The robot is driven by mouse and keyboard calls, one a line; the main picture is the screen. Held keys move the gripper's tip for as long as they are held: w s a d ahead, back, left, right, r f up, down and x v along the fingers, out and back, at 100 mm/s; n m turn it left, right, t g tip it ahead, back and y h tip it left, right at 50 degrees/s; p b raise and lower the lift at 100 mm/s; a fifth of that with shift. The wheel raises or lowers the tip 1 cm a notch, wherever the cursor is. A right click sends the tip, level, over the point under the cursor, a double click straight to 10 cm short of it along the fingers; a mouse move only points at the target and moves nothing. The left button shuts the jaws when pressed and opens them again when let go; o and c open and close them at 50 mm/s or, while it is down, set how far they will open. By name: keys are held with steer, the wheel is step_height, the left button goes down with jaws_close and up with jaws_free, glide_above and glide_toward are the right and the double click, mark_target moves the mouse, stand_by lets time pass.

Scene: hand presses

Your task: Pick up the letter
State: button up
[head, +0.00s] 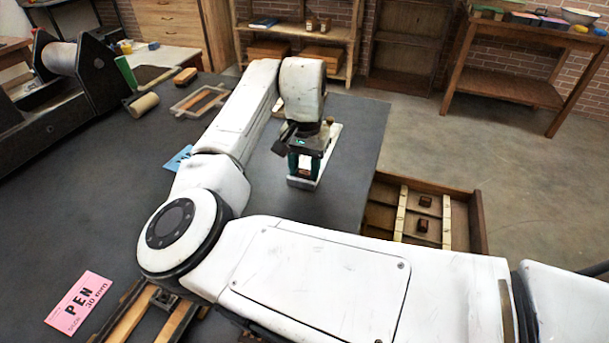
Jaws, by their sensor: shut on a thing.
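My gripper (304,172) is beyond my arm, near the right edge of the dark table (350,165). It points down, and its fingers are shut on a small reddish-brown block (305,162), which I take to be the letter. The fingers hide most of it, and its face cannot be read. The gripper is over or beside a pale flat piece (331,140) with a brown knob at its far end. I cannot tell whether the block touches it.
An open wooden drawer (478,222) at the right holds two small brown blocks (425,201). A pink card (79,302) reading "PEN 30 mm" lies front left. A press with a roller (59,57) stands back left. A blue card (179,157) is partly behind my arm.

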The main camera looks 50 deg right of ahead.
steer(key=shift+c, duration=0.7)
steer(key=shift+r, duration=0.15)
